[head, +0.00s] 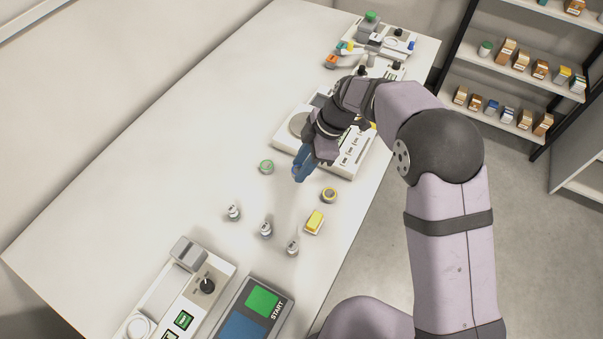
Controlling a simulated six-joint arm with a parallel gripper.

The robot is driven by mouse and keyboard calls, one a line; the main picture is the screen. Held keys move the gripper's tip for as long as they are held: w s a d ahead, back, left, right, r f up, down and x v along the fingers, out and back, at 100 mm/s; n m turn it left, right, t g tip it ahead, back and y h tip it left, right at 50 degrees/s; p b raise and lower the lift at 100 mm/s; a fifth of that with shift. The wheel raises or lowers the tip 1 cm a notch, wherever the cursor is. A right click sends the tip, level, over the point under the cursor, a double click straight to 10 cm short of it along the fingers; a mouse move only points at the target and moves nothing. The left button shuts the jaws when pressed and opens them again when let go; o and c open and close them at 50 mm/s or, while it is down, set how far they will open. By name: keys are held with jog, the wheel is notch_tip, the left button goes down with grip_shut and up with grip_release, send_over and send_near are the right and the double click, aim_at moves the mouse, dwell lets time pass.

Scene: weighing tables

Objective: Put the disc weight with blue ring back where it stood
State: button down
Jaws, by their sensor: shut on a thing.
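My gripper (301,172) reaches down over the middle of the white table (170,150), with its blue fingers closed. It is shut on the disc weight with blue ring (295,172), of which only a small part shows at the fingertips; the fingers hide the rest. I cannot tell how far it is above the table. A disc with a green ring (266,167) lies to the left of the gripper.
A weighing device (286,140) with a round pan is behind the gripper. A yellow-topped block (315,222) and three small weights (266,231) stand in front. A START panel (262,301) and a knobbed device (206,286) are nearest. The left table area is clear.

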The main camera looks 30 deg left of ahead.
jog(key=shift+f+p, duration=0.6)
jog(key=shift+f, duration=1.8)
jog(key=shift+f, duration=0.2)
jog(key=c, duration=1.3)
grip_release()
jog(key=shift+r, duration=0.15)
jog(key=shift+r, duration=0.15)
jog(key=b+v, duration=0.3)
jog(key=v, duration=0.8)
jog(key=shift+r, duration=0.4)
jog(key=shift+w+d, duration=0.1)
